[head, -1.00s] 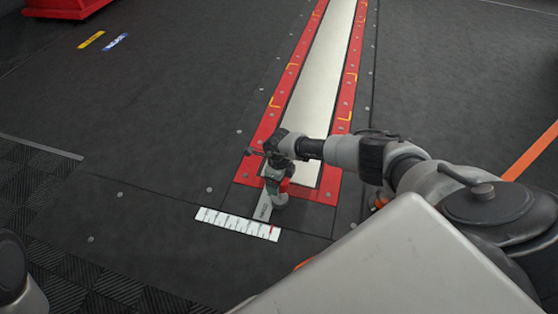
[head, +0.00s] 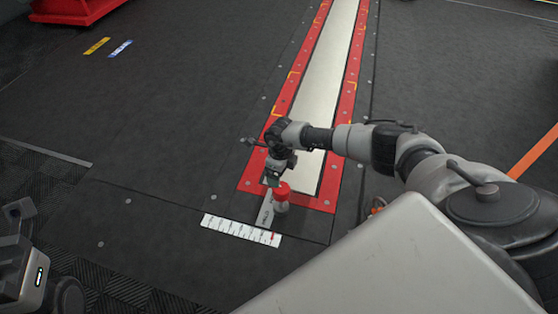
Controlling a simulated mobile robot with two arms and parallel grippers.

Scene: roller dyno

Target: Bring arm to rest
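My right arm reaches in from the right, and its gripper (head: 272,180) points down over the front end of the roller dyno strip. A small red-topped piece (head: 282,190) with a pale lower part stands just below and beside the gripper. The gripper looks apart from it, but its fingers are small and dark, so I cannot see if they are open. Part of my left arm shows at the lower left edge, with its grey gripper end (head: 22,222) cut by the frame; its fingers are not clear.
A white scale plate (head: 241,230) with a red mark lies before the red-framed strip (head: 328,90). A grey label plate (head: 265,208) joins them. Yellow (head: 97,46) and blue (head: 120,48) tags lie far left, near a red cabinet (head: 75,10). The dark floor between is clear.

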